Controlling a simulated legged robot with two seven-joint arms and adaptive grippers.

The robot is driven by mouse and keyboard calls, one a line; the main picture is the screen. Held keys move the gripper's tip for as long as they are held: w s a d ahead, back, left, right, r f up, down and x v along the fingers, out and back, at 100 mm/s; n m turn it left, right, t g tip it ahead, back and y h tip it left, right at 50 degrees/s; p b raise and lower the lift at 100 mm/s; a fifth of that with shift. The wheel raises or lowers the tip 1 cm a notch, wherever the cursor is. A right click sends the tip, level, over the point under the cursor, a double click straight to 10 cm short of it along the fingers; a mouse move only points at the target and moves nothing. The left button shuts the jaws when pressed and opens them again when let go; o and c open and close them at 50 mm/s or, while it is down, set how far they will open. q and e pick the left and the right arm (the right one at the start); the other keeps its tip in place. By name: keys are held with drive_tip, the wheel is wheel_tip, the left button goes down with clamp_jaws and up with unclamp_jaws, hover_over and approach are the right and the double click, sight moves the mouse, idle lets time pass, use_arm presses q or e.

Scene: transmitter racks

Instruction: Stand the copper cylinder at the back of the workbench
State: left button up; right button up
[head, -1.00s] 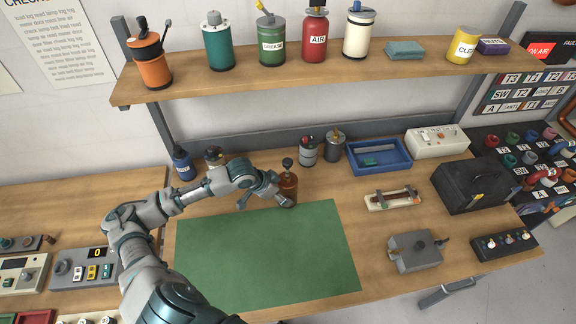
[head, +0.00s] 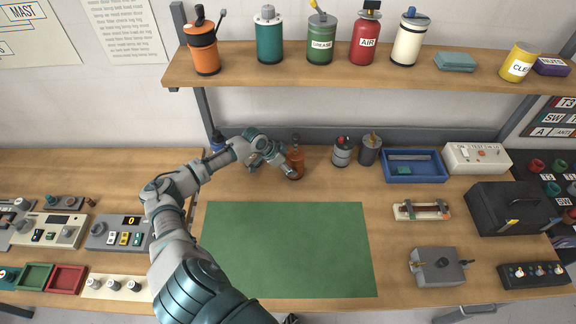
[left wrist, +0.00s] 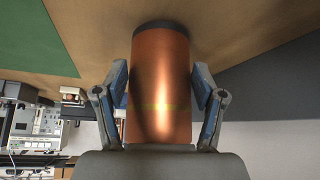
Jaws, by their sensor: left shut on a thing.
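The copper cylinder (head: 295,160) stands upright at the back of the workbench (head: 400,272), behind the green mat. My left gripper (head: 287,168) is shut on it, reaching in from the left. In the left wrist view the copper cylinder (left wrist: 160,85) fills the space between the two fingers of my left gripper (left wrist: 162,95), and its dark end meets the wooden surface or lies very close to it; I cannot tell which. My right gripper is not in view.
The green mat (head: 285,250) is bare. A grey-and-red canister (head: 342,153) and a dark grey canister (head: 369,150) stand right of the cylinder. A blue tray (head: 414,177) is farther right. A blue bottle (head: 217,140) is at the back left. A shelf (head: 340,73) hangs above.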

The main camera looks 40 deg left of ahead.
use_arm(q)
drive_tip(key=shift+d+f, duration=0.2)
drive_tip(key=shift+d, duration=0.35)
drive_tip(key=o, duration=1.5)
drive_tip(key=shift+a, duration=0.1)
drive_tip(key=shift+a+f, duration=0.2)
drive_tip(key=shift+a, duration=0.2)
drive_tip(key=shift+r, duration=0.1)
drive_tip(key=shift+s+a+r, duration=0.15)
drive_tip(key=shift+r, duration=0.15)
drive_tip(key=b+v, duration=0.1)
drive_tip(key=v, duration=1)
drive_tip(key=shift+s+r, duration=0.1)
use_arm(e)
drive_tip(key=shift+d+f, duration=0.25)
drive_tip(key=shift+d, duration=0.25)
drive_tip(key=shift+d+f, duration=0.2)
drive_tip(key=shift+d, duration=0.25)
